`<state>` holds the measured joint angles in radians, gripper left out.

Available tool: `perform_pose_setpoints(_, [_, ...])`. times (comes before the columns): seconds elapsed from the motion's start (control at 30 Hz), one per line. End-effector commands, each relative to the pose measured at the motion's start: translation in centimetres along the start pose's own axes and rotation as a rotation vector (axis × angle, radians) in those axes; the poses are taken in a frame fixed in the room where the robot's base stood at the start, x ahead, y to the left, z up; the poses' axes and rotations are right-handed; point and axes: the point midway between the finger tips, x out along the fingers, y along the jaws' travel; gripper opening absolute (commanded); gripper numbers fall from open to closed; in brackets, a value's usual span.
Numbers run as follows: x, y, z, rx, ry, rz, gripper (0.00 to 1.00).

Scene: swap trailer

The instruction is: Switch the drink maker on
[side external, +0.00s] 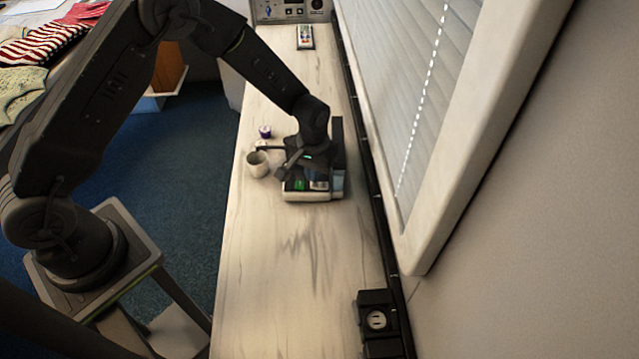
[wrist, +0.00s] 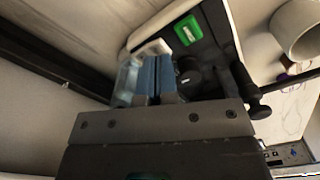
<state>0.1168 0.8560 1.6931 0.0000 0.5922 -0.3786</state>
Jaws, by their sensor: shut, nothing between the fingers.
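The drink maker (side external: 298,196) is a dark and white machine on the long pale counter, partly hidden under my wrist in the side view. Its green switch (wrist: 187,30) shows clearly in the wrist view, beyond and slightly right of my fingertips; it also shows as a small green patch in the side view (side external: 300,184). My gripper (wrist: 156,60) is shut and empty, its two blue-grey fingers side by side over the machine, apart from the switch in the picture. In the side view my gripper (side external: 318,182) is just right of the green patch. Whether the fingers touch the machine cannot be told.
A pale mug (side external: 258,164) stands left of the machine, and a small purple-topped item (side external: 265,131) lies behind it. The window wall is close on the right. A black outlet box (side external: 377,318) is at the near right. The near counter (side external: 285,285) is clear.

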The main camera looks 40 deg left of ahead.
Motion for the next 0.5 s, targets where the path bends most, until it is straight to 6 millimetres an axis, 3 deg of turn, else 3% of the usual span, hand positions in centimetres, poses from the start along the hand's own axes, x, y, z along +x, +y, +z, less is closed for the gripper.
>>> perform_pose_setpoints(0.5, [0.79,0.0,0.01,0.0,-0.001,0.0,0.0])
